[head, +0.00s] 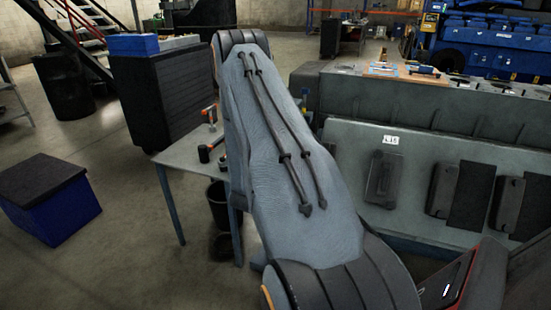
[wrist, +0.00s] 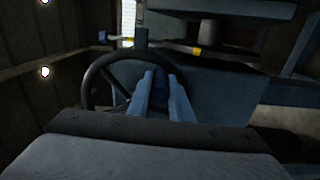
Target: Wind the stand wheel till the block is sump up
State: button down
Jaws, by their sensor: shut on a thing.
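The stand wheel (wrist: 86,88) is a dark ring with spokes, in the middle left of the wrist view. My gripper (wrist: 163,78) reaches over the wheel's right side, its two blue-grey fingers close together. It is shut on a part of the wheel; the gripped spot is mostly hidden between the fingers. The engine block (head: 345,145) is a long grey-green body at the right of the head view, its side with dark covers facing me. I cannot tell which face is its sump side. My arm hides the wheel and gripper in the head view.
A small grey table (head: 180,155) with tools stands left of my arm, with a black bucket (head: 218,205) below. A blue box with a dark lid (head: 45,200) sits on the floor at left. Open floor lies between them. A yellow mark (wrist: 197,50) shows behind the wheel.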

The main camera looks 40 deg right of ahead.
jog(key=shift+w+r, duration=0.2)
jog(key=shift+r, duration=0.05)
jog(key=c, duration=1.6)
grip_release()
jog(key=shift+f, duration=0.1)
jog(key=shift+s+a, duration=0.1)
jog(key=shift+s+a+f, duration=0.1)
jog(key=shift+a, duration=0.15)
jog(key=shift+b+v, duration=0.7)
jog(key=shift+v, duration=2.9)
